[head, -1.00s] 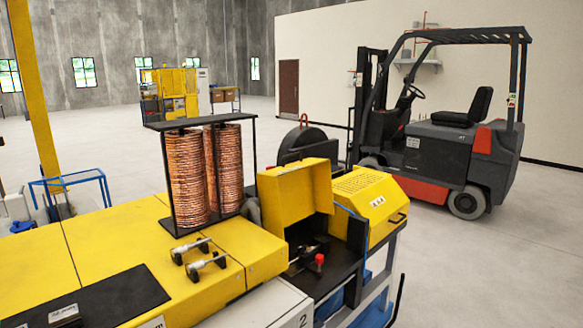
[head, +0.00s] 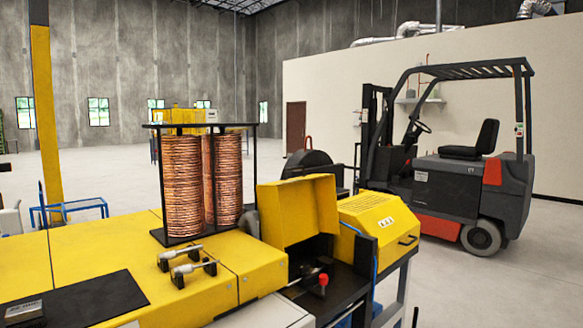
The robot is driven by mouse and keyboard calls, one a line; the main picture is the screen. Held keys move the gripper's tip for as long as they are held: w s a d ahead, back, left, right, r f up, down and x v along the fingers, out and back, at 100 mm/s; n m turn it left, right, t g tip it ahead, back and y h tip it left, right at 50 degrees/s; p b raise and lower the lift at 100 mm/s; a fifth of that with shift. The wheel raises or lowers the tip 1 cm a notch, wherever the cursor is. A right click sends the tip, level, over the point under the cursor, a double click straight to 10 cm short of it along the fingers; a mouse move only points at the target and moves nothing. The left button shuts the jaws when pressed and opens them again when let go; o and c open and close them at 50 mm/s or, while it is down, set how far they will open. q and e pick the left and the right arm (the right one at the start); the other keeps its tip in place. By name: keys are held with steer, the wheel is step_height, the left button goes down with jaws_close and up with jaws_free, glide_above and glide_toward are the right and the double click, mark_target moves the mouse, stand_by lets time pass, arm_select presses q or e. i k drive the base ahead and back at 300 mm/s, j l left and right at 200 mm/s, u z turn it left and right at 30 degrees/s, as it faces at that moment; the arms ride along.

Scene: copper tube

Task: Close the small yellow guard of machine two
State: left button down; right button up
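The small yellow guard (head: 298,210) of the machine stands raised in the head view, right of centre. Its opening shows a dark work area (head: 318,280) with a red knob (head: 323,280) below it. The machine number is out of frame in this view. Another yellow cover (head: 378,222) with slots and a black handle sits just right of the guard and is down. Neither of my grippers shows in the view.
A black rack with copper coils (head: 183,185) stands on the yellow machine top (head: 110,250). Two metal clamps or handles (head: 187,258) lie in front of it. A forklift (head: 450,170) stands behind at right. Open floor (head: 500,290) lies at right.

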mark_target(293, 210)
steer(key=i+l, duration=0.2)
steer(key=l, duration=0.15)
steer(key=i+l+u, duration=0.1)
steer(key=i+l, duration=0.3)
steer(key=l, duration=0.25)
steer(key=i+l, duration=0.2)
steer(key=l, duration=0.15)
steer(key=i+l+u, duration=0.1)
steer(key=l, duration=0.25)
steer(key=i+l, duration=0.3)
steer(key=l+u, duration=0.05)
